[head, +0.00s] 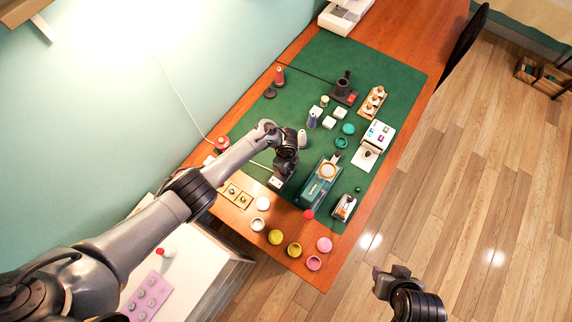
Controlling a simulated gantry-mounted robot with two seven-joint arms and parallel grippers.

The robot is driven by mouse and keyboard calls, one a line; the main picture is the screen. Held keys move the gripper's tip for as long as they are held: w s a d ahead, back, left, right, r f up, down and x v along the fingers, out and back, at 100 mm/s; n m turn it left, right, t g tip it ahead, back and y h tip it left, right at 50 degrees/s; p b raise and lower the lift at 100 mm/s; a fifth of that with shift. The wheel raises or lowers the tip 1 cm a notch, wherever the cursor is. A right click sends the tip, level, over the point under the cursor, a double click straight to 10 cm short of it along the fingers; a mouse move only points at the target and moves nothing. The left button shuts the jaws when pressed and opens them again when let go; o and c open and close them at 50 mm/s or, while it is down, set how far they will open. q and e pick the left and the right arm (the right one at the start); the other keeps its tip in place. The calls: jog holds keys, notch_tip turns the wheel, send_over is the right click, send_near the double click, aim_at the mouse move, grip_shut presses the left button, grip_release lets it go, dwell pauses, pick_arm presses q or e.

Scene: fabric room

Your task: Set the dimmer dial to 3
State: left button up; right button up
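A small white panel with a dark round knob (367,154) lies on the right part of the green mat. It may be the dimmer dial, but no numbers can be read at this size. My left gripper (277,183) reaches in over the mat's lower left, well to the left of that panel. Its fingers are small and partly hidden by the wrist, so their opening is unclear. My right gripper (386,280) is over the floor, off the table's lower right edge and away from all objects.
The green mat (320,62) covers much of the wooden table (420,30). A green machine (319,183) stands just right of my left gripper. Gold plates (238,195) and several round colored containers, including a yellow one (275,237), sit near the front edge.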

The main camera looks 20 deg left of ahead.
dwell(0.4)
pick_arm(q)
jog(key=o, duration=1.1)
jog(key=shift+c, duration=0.2)
jog(key=shift+r+p, duration=0.3)
jog(key=shift+r, duration=0.25)
notch_tip(320, 180, up, 10)
jog(key=p, duration=0.3)
jog(key=shift+f, duration=0.15)
jog(key=shift+f, duration=0.1)
